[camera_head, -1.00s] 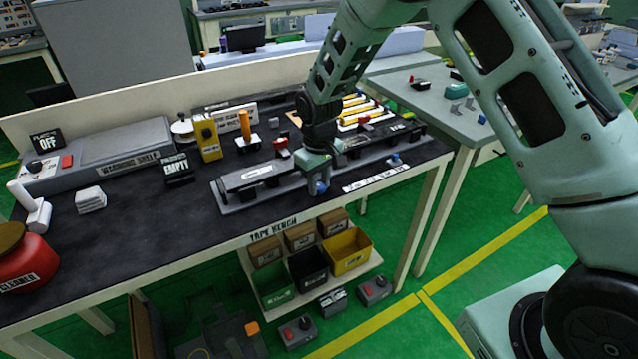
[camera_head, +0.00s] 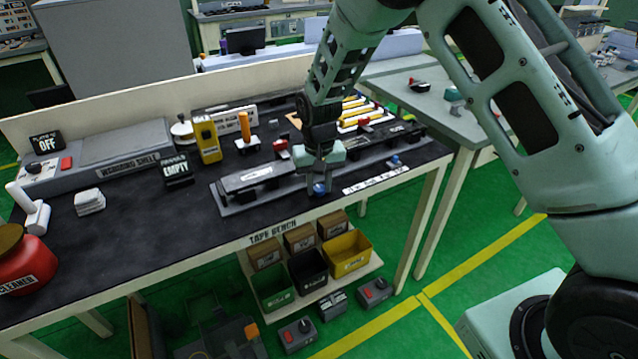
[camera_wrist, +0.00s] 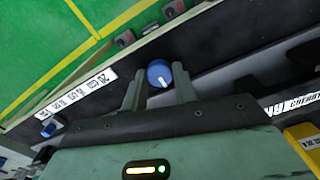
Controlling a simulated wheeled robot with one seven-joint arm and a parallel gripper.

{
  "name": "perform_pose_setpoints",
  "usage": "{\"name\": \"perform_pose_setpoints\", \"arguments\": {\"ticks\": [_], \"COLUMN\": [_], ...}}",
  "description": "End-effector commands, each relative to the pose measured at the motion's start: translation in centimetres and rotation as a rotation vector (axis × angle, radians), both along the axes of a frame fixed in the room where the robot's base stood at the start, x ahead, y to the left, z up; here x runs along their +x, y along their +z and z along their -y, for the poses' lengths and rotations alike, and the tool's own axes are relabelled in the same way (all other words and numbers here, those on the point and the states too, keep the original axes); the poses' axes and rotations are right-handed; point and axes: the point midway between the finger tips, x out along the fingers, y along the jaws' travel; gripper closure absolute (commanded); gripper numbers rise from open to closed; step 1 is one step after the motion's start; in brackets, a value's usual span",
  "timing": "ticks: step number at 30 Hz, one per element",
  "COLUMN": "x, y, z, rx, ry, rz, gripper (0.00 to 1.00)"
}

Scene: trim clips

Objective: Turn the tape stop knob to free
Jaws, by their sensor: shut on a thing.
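A small blue knob (camera_head: 320,189) with a white pointer line sits at the front edge of the long grey fixture (camera_head: 235,208) on the bench. In the wrist view the knob (camera_wrist: 158,72) is between the two fingertips, its white line pointing down toward the palm. My gripper (camera_head: 319,182) points down at the knob and is shut on it. A second blue knob (camera_head: 395,160) stands further right on the fixture, and it shows at lower left in the wrist view (camera_wrist: 48,130). A white label strip (camera_head: 376,180) lies between the knobs; I cannot read it surely.
Dark covers and red-handled clamps (camera_head: 280,146) stand on and behind the fixture. A yellow box (camera_head: 206,138) and an orange-handled tool (camera_head: 245,128) are further back. Bins (camera_head: 348,252) sit on a shelf below the bench edge.

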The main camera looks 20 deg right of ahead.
Motion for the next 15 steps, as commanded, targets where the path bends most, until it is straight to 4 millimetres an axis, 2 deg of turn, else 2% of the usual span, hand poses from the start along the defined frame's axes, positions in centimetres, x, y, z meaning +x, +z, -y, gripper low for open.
{"name": "perform_pose_setpoints", "arguments": {"ticks": [9,10,12,15], "x": [0.12,0.12,0.11,0.08], "y": [0.11,0.11,0.10,0.07], "z": [-0.02,-0.02,-0.01,0.00], "rx": [0.002,0.002,0.002,0.001], "ry": [-0.003,-0.003,-0.003,-0.002], "rz": [0.004,0.004,0.003,0.002], "gripper": [0.95,0.66,0.50,0.50]}}
